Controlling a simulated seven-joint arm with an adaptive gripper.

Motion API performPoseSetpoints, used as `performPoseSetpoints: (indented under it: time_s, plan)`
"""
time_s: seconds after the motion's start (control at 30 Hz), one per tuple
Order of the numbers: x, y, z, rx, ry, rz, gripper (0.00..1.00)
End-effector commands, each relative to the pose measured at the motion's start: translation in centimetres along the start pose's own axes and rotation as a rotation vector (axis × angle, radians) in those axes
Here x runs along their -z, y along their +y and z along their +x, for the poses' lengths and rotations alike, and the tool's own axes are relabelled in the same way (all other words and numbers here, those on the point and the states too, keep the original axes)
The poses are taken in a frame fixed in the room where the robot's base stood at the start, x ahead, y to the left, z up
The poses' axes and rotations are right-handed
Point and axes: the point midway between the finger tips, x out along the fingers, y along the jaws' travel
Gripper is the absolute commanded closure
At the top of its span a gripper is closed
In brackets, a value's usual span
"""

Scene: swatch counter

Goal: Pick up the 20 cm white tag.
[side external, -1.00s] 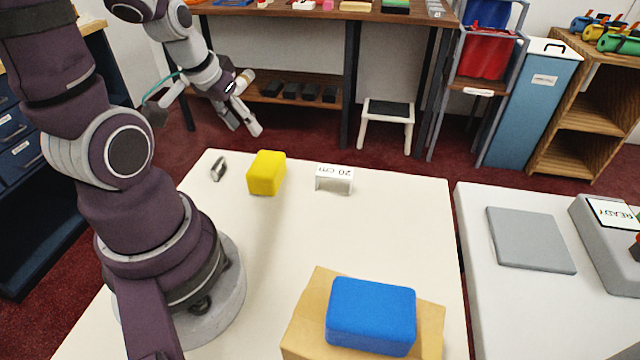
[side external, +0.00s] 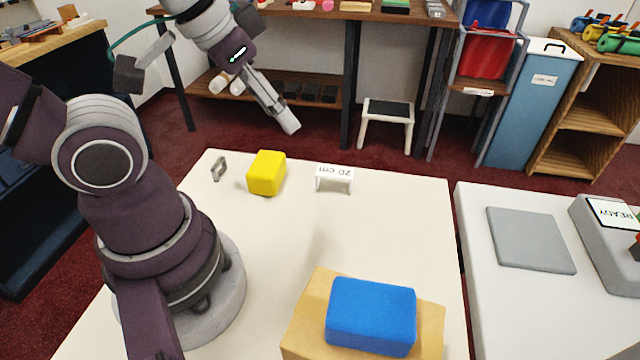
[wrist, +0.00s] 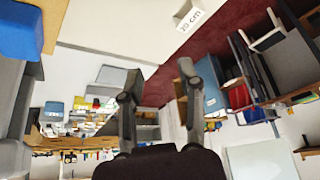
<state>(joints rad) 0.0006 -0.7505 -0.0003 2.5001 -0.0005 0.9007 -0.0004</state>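The white tag (side external: 334,178) reads "20 cm" on its upper face and stands at the far side of the cream table, right of a yellow block. It also shows in the wrist view (wrist: 190,16), at the top and beyond the fingertips. My gripper (side external: 283,118) is in the air, up and left of the tag in the side view, and apart from it. In the wrist view my gripper (wrist: 160,72) has its two fingers spread, with nothing held between them.
The yellow block (side external: 266,173) and a small grey metal piece (side external: 219,168) are left of the tag. A blue block (side external: 371,316) rests on a tan block (side external: 305,320) near the front. The table (side external: 400,230) is clear between. A grey pad (side external: 531,240) lies on the right-hand counter.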

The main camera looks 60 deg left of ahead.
Motion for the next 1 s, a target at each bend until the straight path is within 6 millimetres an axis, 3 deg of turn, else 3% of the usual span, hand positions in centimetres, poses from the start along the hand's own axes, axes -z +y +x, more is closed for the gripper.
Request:
performPoseSetpoints:
  time_s: [0.37, 0.83, 1.0]
  plan:
    - [0.01, -0.01, 0.01, 0.000, 0.000, 0.000, 0.62]
    - [0.01, -0.01, 0.01, 0.000, 0.000, 0.000, 0.01]
    - [0.01, -0.01, 0.01, 0.000, 0.000, 0.000, 0.00]
